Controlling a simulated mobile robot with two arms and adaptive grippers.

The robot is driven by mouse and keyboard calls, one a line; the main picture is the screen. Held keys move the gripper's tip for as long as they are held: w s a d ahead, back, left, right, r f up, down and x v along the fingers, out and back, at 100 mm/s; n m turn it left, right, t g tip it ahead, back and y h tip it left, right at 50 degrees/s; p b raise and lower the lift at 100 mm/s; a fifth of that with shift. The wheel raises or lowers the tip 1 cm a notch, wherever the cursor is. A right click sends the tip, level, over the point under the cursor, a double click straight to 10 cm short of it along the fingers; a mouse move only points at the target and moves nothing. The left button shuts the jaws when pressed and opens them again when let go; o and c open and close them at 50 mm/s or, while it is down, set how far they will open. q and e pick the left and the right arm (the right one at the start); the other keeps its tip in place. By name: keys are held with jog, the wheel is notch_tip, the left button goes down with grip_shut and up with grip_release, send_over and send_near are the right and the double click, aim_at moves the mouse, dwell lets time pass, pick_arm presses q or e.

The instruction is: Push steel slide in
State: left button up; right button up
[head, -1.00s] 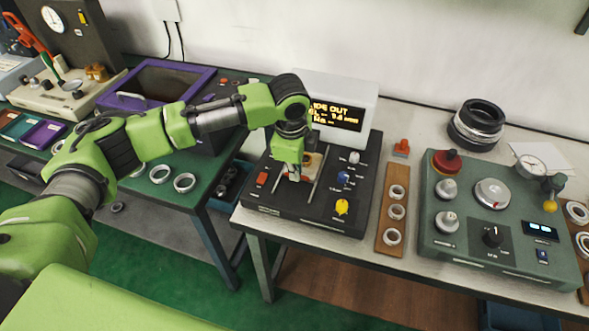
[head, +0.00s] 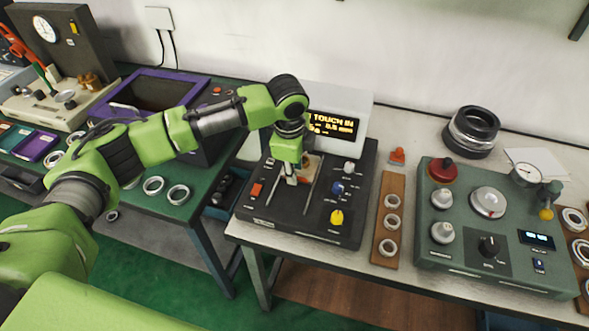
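The black measuring device (head: 275,217) stands on the light bench, with a display (head: 333,127) at its back that reads "TOUCH IN". The steel slide (head: 313,168) is mostly hidden behind my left gripper; only a small part of the slide area shows between two rails. My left gripper (head: 291,180) points down at the slide area, its fingertips low over the device. Whether its fingers are open or shut is too small to tell. My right gripper is not in the view.
A red button (head: 257,190), a blue knob (head: 337,188) and a yellow knob (head: 337,217) sit on the device. A wooden strip with rings (head: 378,250) and a green gauge unit (head: 464,264) stand to the right. A purple bin (head: 192,92) is at the left.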

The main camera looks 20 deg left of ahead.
pick_arm(q)
notch_tip(320, 180, up, 11)
jog(key=s, duration=0.2)
dwell(2.5)
